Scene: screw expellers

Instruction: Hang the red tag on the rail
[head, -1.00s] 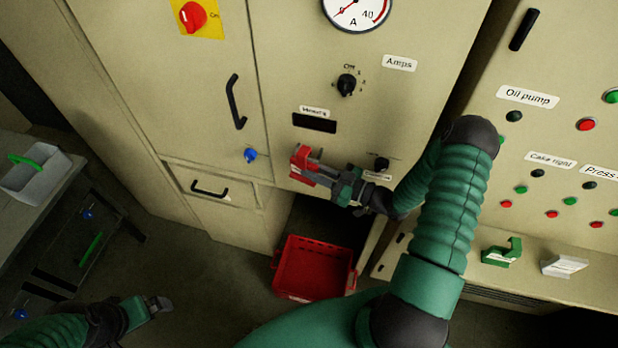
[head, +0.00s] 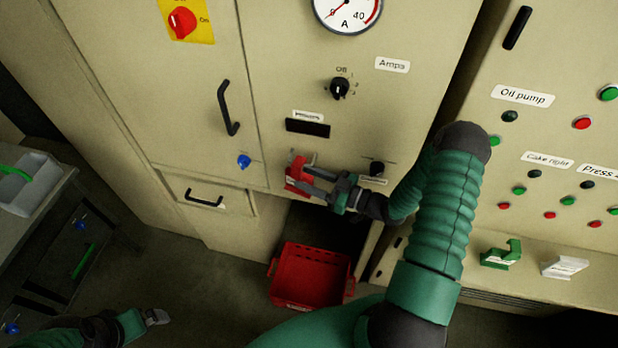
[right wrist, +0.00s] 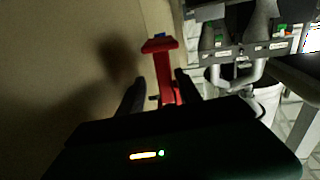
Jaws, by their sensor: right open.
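The red tag (head: 297,174) is against the lower front of the beige cabinet, below the dark display slot. My right gripper (head: 308,178) is open, with its fingers on either side of the tag's near part. In the right wrist view the tag (right wrist: 163,72) stands between the two dark fingers (right wrist: 160,85), its wider red end beyond them. A gap shows beside the tag there. I cannot make out the rail behind the tag or whether the tag hangs on it. My left gripper (head: 155,317) is low at the left, away from the cabinet, its jaws too small to judge.
A red crate (head: 308,272) stands on the floor below the right gripper. A green holder (head: 502,254) and a white one (head: 564,266) sit on the right ledge.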

